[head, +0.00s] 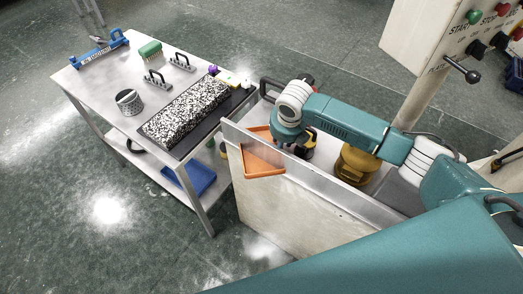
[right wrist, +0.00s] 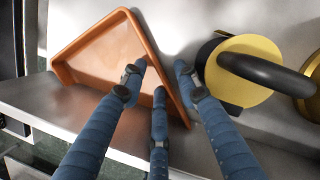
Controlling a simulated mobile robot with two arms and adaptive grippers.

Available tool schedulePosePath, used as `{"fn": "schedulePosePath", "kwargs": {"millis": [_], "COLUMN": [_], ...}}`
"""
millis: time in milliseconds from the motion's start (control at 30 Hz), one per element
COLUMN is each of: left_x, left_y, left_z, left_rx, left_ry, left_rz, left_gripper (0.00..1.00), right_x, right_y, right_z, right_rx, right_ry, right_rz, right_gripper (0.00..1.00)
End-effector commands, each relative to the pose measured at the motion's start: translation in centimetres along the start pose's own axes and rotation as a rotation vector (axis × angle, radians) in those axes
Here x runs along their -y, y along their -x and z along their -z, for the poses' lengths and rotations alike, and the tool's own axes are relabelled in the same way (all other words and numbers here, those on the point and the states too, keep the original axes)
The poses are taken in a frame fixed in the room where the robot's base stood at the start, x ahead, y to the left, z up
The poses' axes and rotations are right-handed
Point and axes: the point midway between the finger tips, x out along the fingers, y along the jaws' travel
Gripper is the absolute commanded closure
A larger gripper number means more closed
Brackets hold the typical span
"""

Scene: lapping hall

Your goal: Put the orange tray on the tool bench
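The orange tray (head: 264,162) is a shallow, angular tray with low walls. In the head view it overlaps the near rim of the machine trough and looks tilted. It also shows in the right wrist view (right wrist: 88,62). My right gripper (right wrist: 157,78) has its three blue fingers on both sides of one tray wall and appears shut on it. Exact finger contact is hard to see. The tool bench (head: 83,82) is a grey metal table at the left of the head view, apart from the tray. My left gripper is not in view.
The bench holds a black mat with a speckled slab (head: 188,108), a grey cup (head: 129,102), a green brush (head: 150,49), handles and a blue tool (head: 100,50). Its front left corner is bare. A yellow-topped weight (right wrist: 240,72) stands beside the tray. A control box (head: 430,35) stands right.

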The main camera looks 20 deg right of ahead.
Motion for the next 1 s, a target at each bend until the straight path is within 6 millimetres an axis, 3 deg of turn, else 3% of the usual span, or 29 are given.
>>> {"fn": "schedulePosePath", "kwargs": {"millis": [33,200,667,867,1000], "left_x": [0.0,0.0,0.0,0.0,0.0], "left_y": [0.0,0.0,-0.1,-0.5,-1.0], "left_z": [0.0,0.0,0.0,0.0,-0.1], "left_rx": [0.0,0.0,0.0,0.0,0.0], "left_ry": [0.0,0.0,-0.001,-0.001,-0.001], "left_rz": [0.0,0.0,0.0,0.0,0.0], "left_gripper": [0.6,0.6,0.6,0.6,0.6], "right_x": [0.0,0.0,0.0,0.0,0.0], "right_y": [0.0,0.0,0.6,2.9,6.1], "right_z": [0.0,0.0,-0.3,-1.0,-1.9], "right_rx": [0.0,0.0,0.003,0.005,0.009], "right_ry": [0.0,0.0,-0.001,0.0,0.0], "right_rz": [0.0,0.0,-0.002,-0.001,-0.002], "right_gripper": [0.71,1.0,1.0,1.0,1.0]}}
